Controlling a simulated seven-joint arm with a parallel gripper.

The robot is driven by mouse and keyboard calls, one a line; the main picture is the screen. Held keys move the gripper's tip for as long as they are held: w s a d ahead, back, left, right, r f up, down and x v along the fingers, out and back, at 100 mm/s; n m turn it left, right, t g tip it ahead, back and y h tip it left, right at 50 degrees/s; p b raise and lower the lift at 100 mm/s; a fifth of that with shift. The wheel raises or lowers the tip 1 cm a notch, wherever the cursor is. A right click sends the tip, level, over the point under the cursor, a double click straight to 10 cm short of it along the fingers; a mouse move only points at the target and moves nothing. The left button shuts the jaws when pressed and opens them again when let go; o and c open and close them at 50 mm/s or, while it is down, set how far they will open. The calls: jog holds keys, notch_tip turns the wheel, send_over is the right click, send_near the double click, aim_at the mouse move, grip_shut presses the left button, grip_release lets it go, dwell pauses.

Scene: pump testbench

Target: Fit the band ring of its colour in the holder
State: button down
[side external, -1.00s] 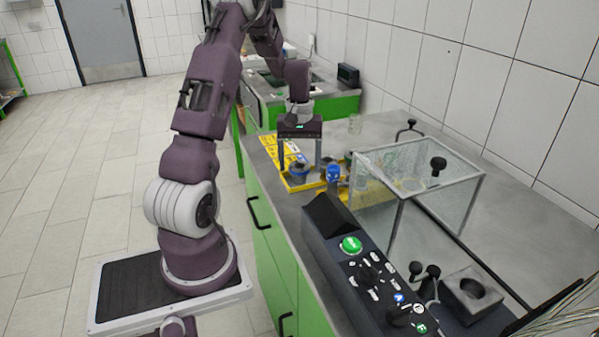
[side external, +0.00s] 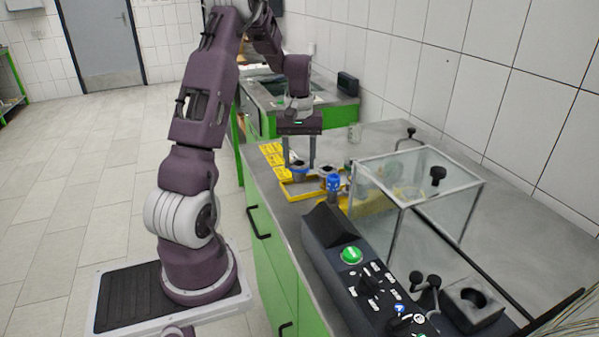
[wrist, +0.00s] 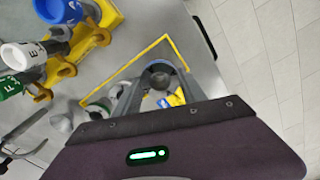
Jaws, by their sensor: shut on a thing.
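My gripper (side external: 299,166) points down over the bench. Its fingers are shut on a dark grey ring (side external: 299,172) with some blue on it, within the yellow-edged tray. In the wrist view, the ring (wrist: 158,76) sits between the fingertips of my gripper (wrist: 157,70). A yellow holder (wrist: 103,17) at the upper left of the wrist view has round openings. Blue (wrist: 60,10), white (wrist: 20,55) and green (wrist: 10,87) labelled pieces stand by it. A blue-topped piece (side external: 333,184) shows in the side view. Whether the ring touches the tray floor is unclear.
A yellow-edged tray (wrist: 125,69) surrounds the ring, with another pale and green round part (wrist: 100,104) near one finger. A clear-walled box (side external: 425,165) and a dark control panel (side external: 365,280) stand close by. Bare bench lies behind the tray.

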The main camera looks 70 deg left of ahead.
aim_at(305, 164)
jog(key=shift+m, duration=0.3)
jog(key=r, duration=0.5)
jog(key=w+d+r, duration=0.1)
jog(key=r, duration=0.1)
jog(key=shift+w+r, duration=0.1)
jog(key=shift+r, duration=0.05)
jog(key=w+d+r+m, duration=0.3)
jog(key=w+d+r, duration=0.15)
jog(key=d, duration=0.45)
jog(key=w+d+r+m, duration=0.3)
jog(key=w+d+r, duration=0.15)
jog(key=d, duration=0.35)
jog(key=d+r+m, duration=0.3)
jog(key=d+m, duration=0.3)
jog(key=d, duration=0.8)
jog(key=w+d+f, duration=0.2)
jog(key=d+f, duration=0.5)
jog(key=f, duration=0.2)
jog(key=w+d+f, duration=0.2)
jog(key=d+f, duration=0.6)
jog(key=f, duration=0.1)
jog(key=shift+w, duration=0.4)
jog(key=shift+f, duration=0.3)
jog(key=shift+f+n, duration=0.3)
jog(key=shift+f, duration=0.75)
